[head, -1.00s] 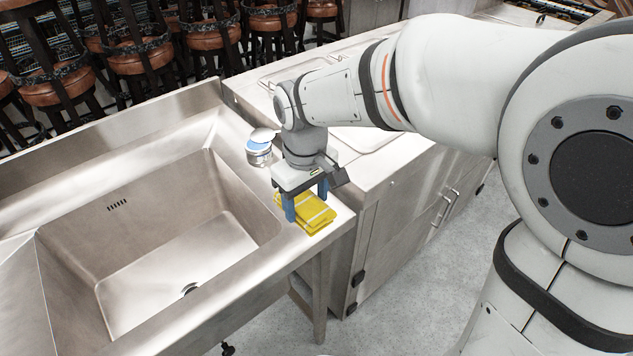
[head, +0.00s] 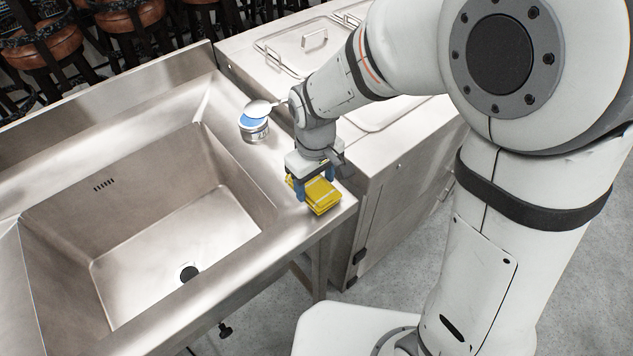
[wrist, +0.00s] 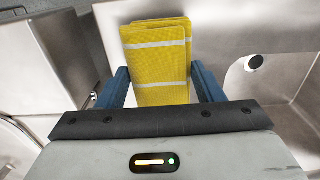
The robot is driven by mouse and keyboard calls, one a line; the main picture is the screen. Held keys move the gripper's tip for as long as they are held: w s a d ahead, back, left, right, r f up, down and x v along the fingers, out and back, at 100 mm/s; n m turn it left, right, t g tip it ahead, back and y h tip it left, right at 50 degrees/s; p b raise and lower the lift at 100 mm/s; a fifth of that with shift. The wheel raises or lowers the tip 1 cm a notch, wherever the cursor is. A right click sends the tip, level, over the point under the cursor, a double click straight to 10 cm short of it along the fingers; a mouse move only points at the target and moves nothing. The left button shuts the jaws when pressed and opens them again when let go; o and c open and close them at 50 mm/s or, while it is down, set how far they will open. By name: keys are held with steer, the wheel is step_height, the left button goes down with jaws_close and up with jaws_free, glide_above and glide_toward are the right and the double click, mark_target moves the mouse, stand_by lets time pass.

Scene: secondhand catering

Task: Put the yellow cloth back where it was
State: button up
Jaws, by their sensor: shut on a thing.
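The yellow cloth (head: 322,196) is folded, with pale stripes. It is at the right end of the sink unit's steel rim, near the front corner. My gripper (head: 316,190) points down over it, with its blue fingers on either side of the cloth. In the wrist view the cloth (wrist: 158,62) lies between the two fingers (wrist: 160,88), and the gripper is shut on it. I cannot tell whether the cloth touches the steel below it.
The sink basin (head: 150,220) is open and empty to the left. A steel counter (head: 385,150) with lidded pans adjoins at the right.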

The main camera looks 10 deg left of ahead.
mark_target(315, 185)
steer(key=shift+f, duration=0.35)
steer(key=shift+f, duration=0.15)
steer(key=o, duration=0.9)
steer(key=shift+o, duration=0.2)
step_height(315, 185, up, 12)
steer(key=shift+r, duration=0.2)
steer(key=s+d+m+t, duration=0.1)
steer(key=s+d+m, duration=0.2)
steer(key=d, duration=0.8)
steer(key=s+d+m+t, duration=0.1)
steer(key=s+d+m, duration=0.3)
steer(key=d, duration=0.8)
steer(key=m, duration=0.2)
steer(key=shift+s+d+r+m+t, duration=0.25)
steer(key=shift+r+m+t, duration=0.15)
